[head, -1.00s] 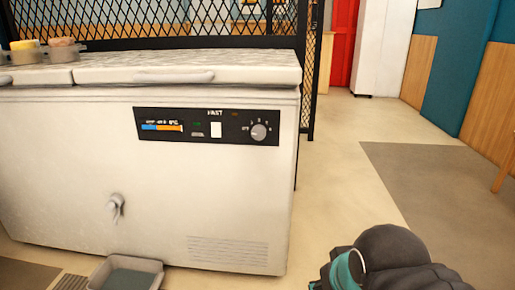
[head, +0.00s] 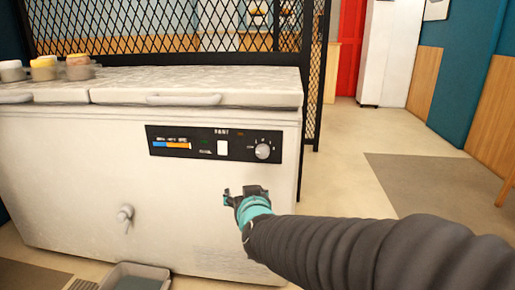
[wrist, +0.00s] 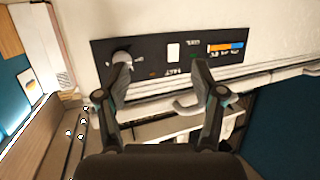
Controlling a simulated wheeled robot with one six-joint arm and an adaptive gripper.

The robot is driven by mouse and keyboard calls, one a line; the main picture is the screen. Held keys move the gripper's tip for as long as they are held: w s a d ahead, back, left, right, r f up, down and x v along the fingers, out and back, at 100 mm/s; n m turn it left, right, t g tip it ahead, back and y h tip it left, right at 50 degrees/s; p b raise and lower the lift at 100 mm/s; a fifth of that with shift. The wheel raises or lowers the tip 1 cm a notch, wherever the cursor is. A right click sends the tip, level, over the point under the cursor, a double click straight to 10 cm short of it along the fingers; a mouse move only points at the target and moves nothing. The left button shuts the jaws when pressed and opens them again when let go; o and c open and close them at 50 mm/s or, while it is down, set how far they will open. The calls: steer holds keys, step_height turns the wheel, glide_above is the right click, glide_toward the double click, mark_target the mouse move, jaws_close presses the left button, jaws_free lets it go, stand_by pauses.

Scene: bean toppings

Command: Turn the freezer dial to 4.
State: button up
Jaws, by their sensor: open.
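The white chest freezer (head: 80,180) stands on the left with a black control panel (head: 190,147) on its upper front. The round grey dial (head: 262,151) is at the panel's right end, with small marks around it that are too small to read. My gripper (head: 228,198) is in front of the freezer, below and a little left of the dial. In the wrist view my gripper (wrist: 161,75) is open and empty, its two fingers apart. The dial (wrist: 122,59) appears close by the left fingertip there, partly covered by it; touching cannot be told.
A white switch (head: 222,148) sits left of the dial. A drain tap (head: 125,214) and a grey tray (head: 138,278) are lower on the left. Topping tubs (head: 45,68) stand on the lid. A black mesh partition (head: 170,28) is behind. Floor at right is clear.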

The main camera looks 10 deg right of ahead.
mark_target(262, 153)
steer(key=w+d+h, duration=0.2)
steer(key=w, duration=0.3)
steer(key=w+d+r+m+t+h+p, duration=0.1)
steer(key=w+d+h, duration=0.1)
steer(key=w, duration=0.4)
steer(key=w+d+r+m+t+h, duration=0.1)
steer(key=w+d+h, duration=0.1)
steer(key=w, duration=0.3)
steer(key=shift+w+d+h, duration=0.3)
steer(key=shift+d+h, duration=0.1)
steer(key=shift+d, duration=0.4)
steer(key=shift+c, duration=0.2)
steer(key=c, duration=1.1)
